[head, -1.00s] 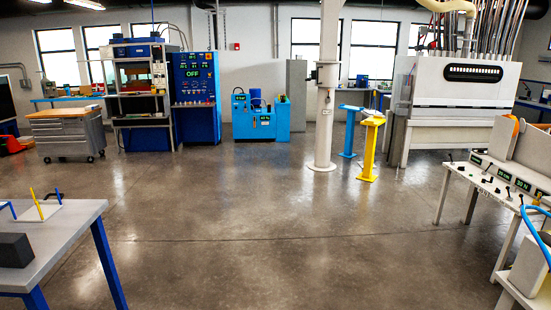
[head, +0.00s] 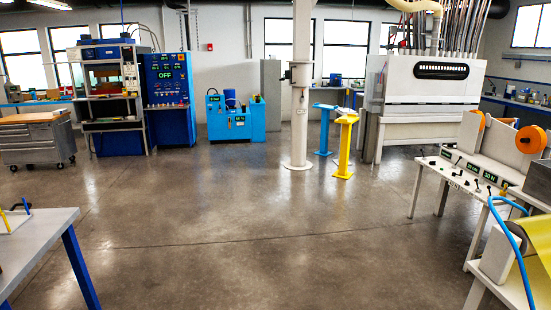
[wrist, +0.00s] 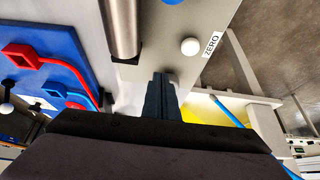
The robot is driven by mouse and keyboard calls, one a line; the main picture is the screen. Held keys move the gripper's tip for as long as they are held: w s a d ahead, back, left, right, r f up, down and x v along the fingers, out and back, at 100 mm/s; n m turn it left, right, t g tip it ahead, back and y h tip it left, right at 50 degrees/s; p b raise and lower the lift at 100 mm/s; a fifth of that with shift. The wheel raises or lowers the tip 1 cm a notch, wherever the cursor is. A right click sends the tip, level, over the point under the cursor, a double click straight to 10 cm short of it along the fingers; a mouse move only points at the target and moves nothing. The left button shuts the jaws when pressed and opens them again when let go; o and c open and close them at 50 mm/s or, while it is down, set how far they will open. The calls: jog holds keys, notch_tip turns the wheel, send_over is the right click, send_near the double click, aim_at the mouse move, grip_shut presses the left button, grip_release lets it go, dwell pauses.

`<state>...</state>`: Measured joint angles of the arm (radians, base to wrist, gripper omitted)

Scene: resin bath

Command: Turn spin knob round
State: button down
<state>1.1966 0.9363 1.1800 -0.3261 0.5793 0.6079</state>
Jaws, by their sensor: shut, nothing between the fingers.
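I cannot make out which part is the spin knob; no label reading "spin" is legible. A bench with a control panel (head: 463,169) stands at the right in the head view. It carries small black knobs or levers and green displays too small to tell apart. My gripper (wrist: 163,80) shows in the wrist view with its dark fingers together and nothing between them. A white round button (wrist: 190,46) beside a "ZERO" label (wrist: 212,45) sits on a pale panel ahead and to the right of the fingertips, apart from them. My gripper is out of the head view.
Orange wheels (head: 531,139) and a blue hose (head: 520,245) are on the right-hand equipment. A table (head: 45,235) stands at the lower left. The concrete floor (head: 250,225) between is clear. In the wrist view, a metal cylinder (wrist: 121,28) and red loops (wrist: 70,70) are close by.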

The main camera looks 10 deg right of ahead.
notch_tip(320, 180, up, 4)
jog(key=shift+r+p, duration=0.2)
jog(key=shift+p, duration=0.85)
jog(key=shift+w+r, duration=0.1)
jog(key=w+p, duration=0.2)
jog(key=p, duration=0.1)
jog(key=w+p, duration=0.1)
jog(key=shift+w+d+r+p, duration=0.2)
jog(key=shift+d+r+p, duration=0.05)
jog(key=shift+r+p, duration=0.05)
jog(key=shift+f, duration=0.1)
jog(key=shift+f+b, duration=2.1)
jog(key=shift+f, duration=1.25)
jog(key=shift+s+d, duration=0.1)
jog(key=shift+d, duration=0.05)
